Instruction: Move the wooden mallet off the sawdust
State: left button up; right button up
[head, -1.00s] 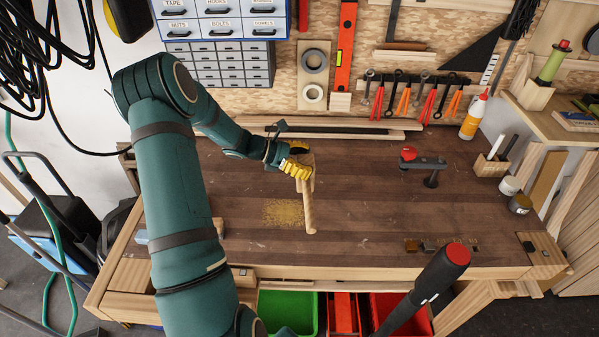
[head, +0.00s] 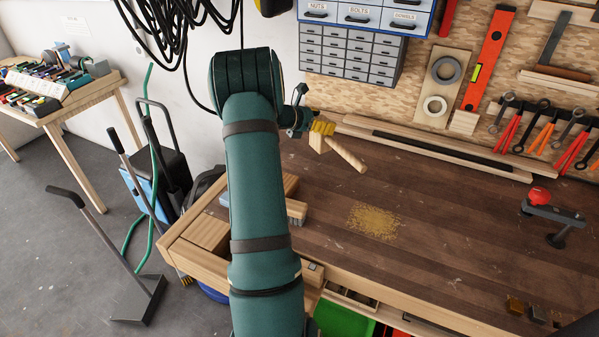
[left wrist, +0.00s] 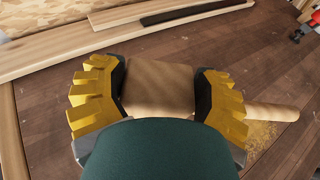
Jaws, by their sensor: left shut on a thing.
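The wooden mallet (head: 346,153) is in my left gripper (head: 322,128), near the back left of the workbench. The gripper's yellow fingers are shut on the mallet's head, and the handle points toward the front right. In the left wrist view the mallet head (left wrist: 160,88) sits between the two fingers of my left gripper (left wrist: 158,90), with the handle sticking out to the right. The sawdust (head: 373,221) lies as a loose patch on the bench, to the right of and in front of the mallet. I cannot tell whether the mallet touches the bench. My right gripper is not in view.
Wooden strips (head: 430,146) lie along the back of the bench. A brush (head: 296,212) and a wood block lie at its left end. A clamp with a red knob (head: 540,197) stands at the right. The bench around the sawdust is clear.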

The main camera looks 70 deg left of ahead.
pick_arm(q)
jog(key=s+a+n+y+b, duration=0.2)
jog(key=s+a+y, duration=0.1)
jog(key=s+a, duration=0.25)
jog(key=f, duration=0.3)
jog(key=f+b, duration=0.1)
jog(key=f, duration=0.4)
jog(key=shift+w+a+f+b, duration=0.1)
jog(key=shift+w+f+b, duration=0.25)
jog(key=shift+f, duration=0.15)
jog(key=o, duration=1.3)
